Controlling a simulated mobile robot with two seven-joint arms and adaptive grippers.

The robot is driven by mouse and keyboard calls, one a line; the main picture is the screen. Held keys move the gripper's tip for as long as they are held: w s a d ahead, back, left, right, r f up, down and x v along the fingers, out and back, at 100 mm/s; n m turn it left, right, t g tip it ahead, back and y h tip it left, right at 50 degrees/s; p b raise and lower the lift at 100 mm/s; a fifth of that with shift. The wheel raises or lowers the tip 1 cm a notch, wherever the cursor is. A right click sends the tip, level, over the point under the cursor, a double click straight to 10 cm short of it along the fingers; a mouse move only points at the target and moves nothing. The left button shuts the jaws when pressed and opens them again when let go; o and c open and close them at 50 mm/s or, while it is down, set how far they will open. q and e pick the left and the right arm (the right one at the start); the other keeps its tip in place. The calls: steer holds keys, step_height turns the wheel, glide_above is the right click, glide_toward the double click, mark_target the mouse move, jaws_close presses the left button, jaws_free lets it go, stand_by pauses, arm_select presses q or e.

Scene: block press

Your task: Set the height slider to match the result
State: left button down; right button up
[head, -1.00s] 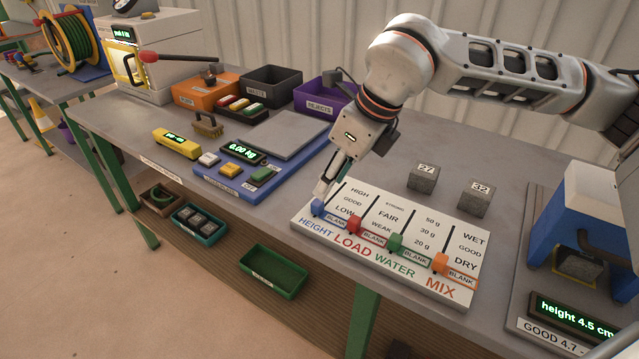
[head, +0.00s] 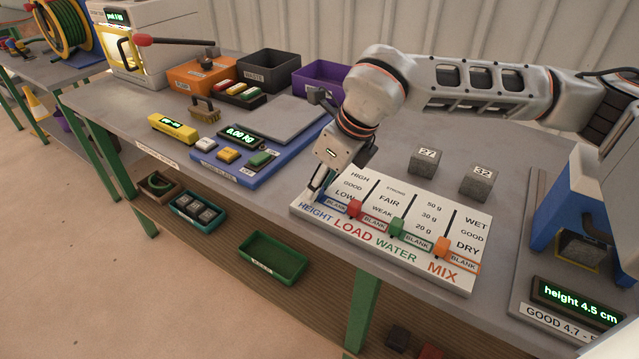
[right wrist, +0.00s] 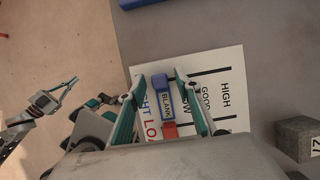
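The white slider board (head: 395,266) has HEIGHT, LOAD, WATER and MIX tracks. In the right wrist view, the blue HEIGHT slider (right wrist: 159,82) sits at the BLANK end, below LOW. My right gripper (right wrist: 160,80) is open, with one finger on each side of the blue slider and gaps visible. In the head view the right gripper (head: 316,190) is low over the HEIGHT track and hides the blue slider. The press display (head: 578,302) reads height 4.5 cm, above a label reading GOOD 4.7, its end cut off. My left gripper (right wrist: 68,92) shows open and empty, away from the board.
The red (head: 355,209), green (head: 397,227) and orange (head: 442,246) sliders also sit at BLANK. Grey blocks marked 27 (head: 426,163) and 32 (head: 478,184) stand behind the board. A blue scale (head: 234,172) lies left of it. The blue press (head: 590,190) stands right.

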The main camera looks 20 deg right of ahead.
mark_target(328, 189)
jaws_close()
steer(key=shift+w+d, duration=0.85)
steer(key=shift+d, duration=0.25)
steer(key=shift+w+d+p, duration=0.2)
steer(key=shift+d+p, duration=0.1)
jaws_free()
